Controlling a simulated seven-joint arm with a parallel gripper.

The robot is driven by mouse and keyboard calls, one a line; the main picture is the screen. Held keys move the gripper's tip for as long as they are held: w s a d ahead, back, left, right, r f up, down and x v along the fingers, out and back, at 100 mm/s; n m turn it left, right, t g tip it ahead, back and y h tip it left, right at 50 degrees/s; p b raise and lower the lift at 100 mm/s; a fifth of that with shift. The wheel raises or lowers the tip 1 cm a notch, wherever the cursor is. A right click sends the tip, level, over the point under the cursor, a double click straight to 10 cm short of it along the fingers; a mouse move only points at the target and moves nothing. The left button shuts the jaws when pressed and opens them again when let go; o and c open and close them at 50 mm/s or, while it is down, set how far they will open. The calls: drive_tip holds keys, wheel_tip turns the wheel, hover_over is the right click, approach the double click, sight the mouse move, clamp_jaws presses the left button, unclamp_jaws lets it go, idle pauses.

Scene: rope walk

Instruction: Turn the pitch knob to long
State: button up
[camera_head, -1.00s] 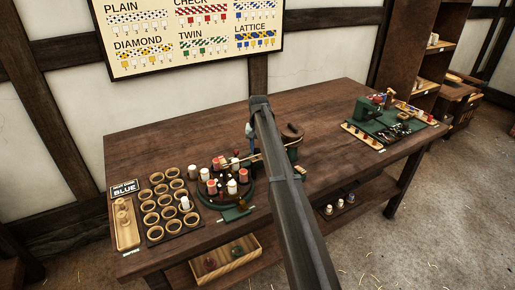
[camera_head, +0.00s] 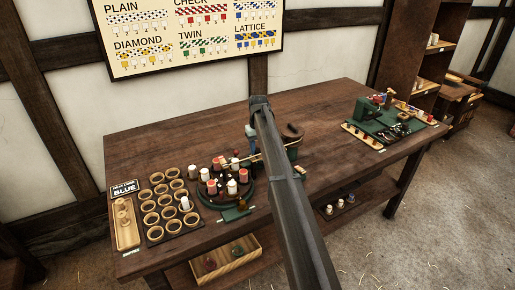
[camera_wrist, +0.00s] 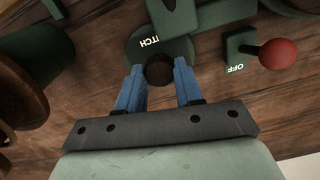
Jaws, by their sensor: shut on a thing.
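The pitch knob (camera_wrist: 159,70) is a dark round knob on a green plate in the wrist view. The letters "ITCH" show beside it, and the rest of the word is covered. My gripper (camera_wrist: 160,76) is shut on the knob, with one blue finger on each side. In the head view my gripper (camera_head: 250,131) is at the machine on the bench, partly behind my arm, and the knob is hidden there. I cannot tell which setting the knob points to.
A red ball-topped lever (camera_wrist: 278,53) marked "OFF" is close to the right of the knob. Bobbins stand on the round carrier (camera_head: 224,204) at the left. A rack of wooden rings (camera_head: 152,206) is further left. The bench (camera_head: 330,130) is clear right of the machine.

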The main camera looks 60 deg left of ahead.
sight(258, 150)
drive_tip(key=o, duration=1)
drive_tip(key=shift+o, duration=0.2)
wheel_tip(258, 150, up, 14)
drive_tip(key=shift+w+f, duration=0.1)
drive_tip(key=shift+w, duration=0.05)
idle(0.5)
